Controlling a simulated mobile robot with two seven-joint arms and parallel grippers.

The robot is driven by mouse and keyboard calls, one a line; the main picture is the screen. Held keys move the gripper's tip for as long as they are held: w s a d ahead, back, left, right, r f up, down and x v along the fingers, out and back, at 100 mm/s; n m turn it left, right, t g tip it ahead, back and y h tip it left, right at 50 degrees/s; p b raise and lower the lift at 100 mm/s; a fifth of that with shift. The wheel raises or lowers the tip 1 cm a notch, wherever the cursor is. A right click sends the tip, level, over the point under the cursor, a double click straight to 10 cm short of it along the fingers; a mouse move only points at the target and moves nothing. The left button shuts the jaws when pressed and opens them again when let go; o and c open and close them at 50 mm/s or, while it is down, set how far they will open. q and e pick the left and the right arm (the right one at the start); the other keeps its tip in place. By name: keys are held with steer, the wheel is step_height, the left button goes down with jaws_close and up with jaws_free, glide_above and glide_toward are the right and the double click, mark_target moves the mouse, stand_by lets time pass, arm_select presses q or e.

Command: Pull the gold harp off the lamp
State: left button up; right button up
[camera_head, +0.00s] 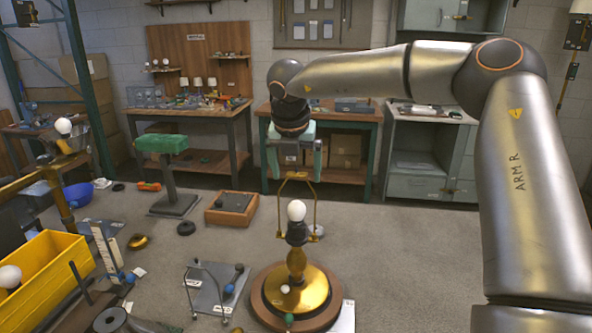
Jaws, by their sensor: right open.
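The lamp has a gold stem (297,262) and a round brass-and-wood base (262,297). It stands upright on the grey surface with a white bulb (296,210) in a dark socket. The gold harp (315,208) is a thin wire loop that stands around the bulb. My right gripper (296,172) points down over the harp, its two teal fingers apart. The top of the harp shows at the level of the fingertips; I cannot tell whether it lies between them. My left gripper is not in view.
A wooden tray (222,218) and a green-topped stand (165,145) are behind left of the lamp. A yellow bin (55,272) stands at far left.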

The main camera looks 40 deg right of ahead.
steer(key=v, duration=1.2)
steer(key=shift+r+b, duration=0.2)
steer(key=shift+b, duration=0.25)
steer(key=shift+s, duration=0.1)
